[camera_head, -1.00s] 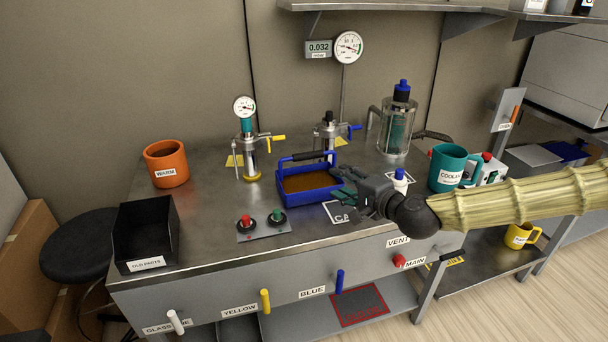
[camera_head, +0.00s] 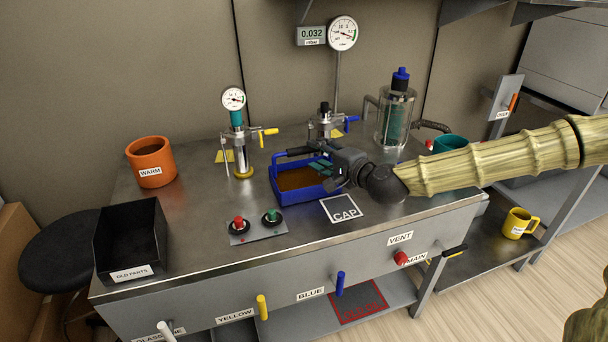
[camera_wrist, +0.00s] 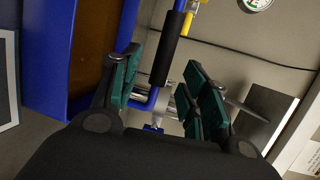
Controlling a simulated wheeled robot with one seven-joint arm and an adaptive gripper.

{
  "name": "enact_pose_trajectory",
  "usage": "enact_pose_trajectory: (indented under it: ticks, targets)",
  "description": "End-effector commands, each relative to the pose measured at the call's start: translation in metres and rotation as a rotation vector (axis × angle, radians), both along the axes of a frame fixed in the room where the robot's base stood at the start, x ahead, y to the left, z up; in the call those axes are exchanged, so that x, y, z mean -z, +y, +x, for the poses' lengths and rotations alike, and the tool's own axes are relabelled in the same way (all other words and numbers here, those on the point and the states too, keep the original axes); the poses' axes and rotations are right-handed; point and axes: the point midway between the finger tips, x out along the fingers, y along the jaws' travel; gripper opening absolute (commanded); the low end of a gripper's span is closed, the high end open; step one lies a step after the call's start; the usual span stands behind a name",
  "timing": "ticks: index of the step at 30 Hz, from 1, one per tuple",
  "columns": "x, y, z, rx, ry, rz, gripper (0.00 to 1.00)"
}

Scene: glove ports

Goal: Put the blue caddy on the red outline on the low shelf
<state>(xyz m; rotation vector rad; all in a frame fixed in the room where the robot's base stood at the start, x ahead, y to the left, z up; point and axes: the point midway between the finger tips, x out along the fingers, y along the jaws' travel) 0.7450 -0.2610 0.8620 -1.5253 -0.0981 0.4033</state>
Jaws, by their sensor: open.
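The blue caddy (camera_head: 275,188), an open tray with a brown inside and a black-gripped handle (camera_head: 296,151), stands on the steel bench top. In the wrist view its blue wall (camera_wrist: 42,60) is at the left, and the black handle grip (camera_wrist: 172,48) runs between my open fingers. My gripper (camera_head: 328,172) is open at the caddy's right end, with green pads (camera_wrist: 165,97) on both sides of the handle and apart from it. The red outline (camera_head: 360,300) lies on the low shelf (camera_head: 300,325) under the bench, partly cut off by the bench front.
A CAP square (camera_head: 341,209) and a button panel (camera_head: 256,227) lie in front of the caddy. A pump with a gauge (camera_head: 240,145) and a glass vessel (camera_head: 397,118) stand behind. The OLD PARTS bin (camera_head: 131,244) and orange WARM mug (camera_head: 150,162) are at the left.

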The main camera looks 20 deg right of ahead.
Motion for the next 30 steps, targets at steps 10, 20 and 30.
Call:
enact_pose_trajectory:
  ticks: [10, 20, 30]
  targets:
    - [0.004, 0.014, 0.027, 0.000, 0.001, -0.002, 0.45]
    - [0.008, 0.021, 0.048, 0.000, 0.001, 0.000, 0.45]
    - [0.007, 0.021, 0.048, 0.000, 0.001, 0.000, 0.18]
